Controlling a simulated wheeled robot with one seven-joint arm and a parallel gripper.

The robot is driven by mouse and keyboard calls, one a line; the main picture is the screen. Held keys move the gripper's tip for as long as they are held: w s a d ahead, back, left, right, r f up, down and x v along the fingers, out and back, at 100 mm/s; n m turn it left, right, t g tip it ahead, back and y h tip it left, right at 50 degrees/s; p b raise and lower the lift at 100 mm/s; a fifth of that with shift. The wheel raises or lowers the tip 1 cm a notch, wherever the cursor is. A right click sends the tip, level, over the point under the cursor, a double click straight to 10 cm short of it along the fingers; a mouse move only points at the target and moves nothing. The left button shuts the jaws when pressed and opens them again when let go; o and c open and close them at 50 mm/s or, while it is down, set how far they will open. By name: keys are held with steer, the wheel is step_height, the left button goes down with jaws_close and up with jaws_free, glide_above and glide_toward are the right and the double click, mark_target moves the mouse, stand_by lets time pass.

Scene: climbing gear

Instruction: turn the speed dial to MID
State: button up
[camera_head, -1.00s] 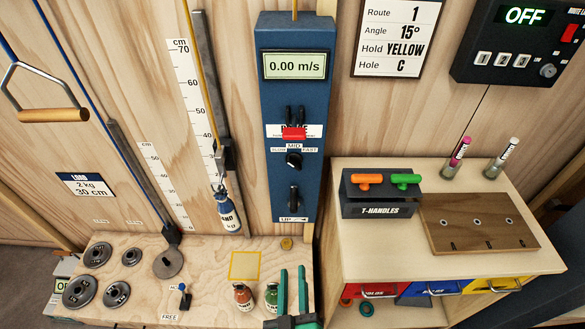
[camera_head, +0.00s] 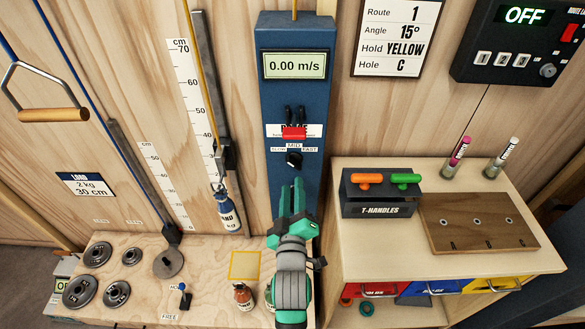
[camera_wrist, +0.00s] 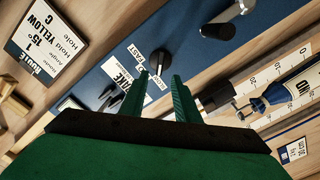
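The speed dial (camera_head: 294,160) is a small black knob on the blue panel (camera_head: 267,110), below the labels SLOW, MID and FAST. Its pointer is too small to read surely. In the wrist view the dial (camera_wrist: 158,61) shows just beyond and between the fingertips, apart from them. My green gripper (camera_head: 292,193) is in front of the panel, just below the dial in the head view. In the wrist view my gripper (camera_wrist: 160,78) has its two fingers apart with nothing between them. The display (camera_head: 295,65) reads 0.00 m/s.
A lever (camera_wrist: 240,9) is on the panel, hidden behind my arm in the head view. A hanging blue bottle (camera_head: 226,212) is left of the panel. The T-handles box (camera_head: 378,208) stands right.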

mark_target(292, 166)
steer(key=w, duration=0.8)
steer(key=shift+w, duration=0.25)
jaws_close()
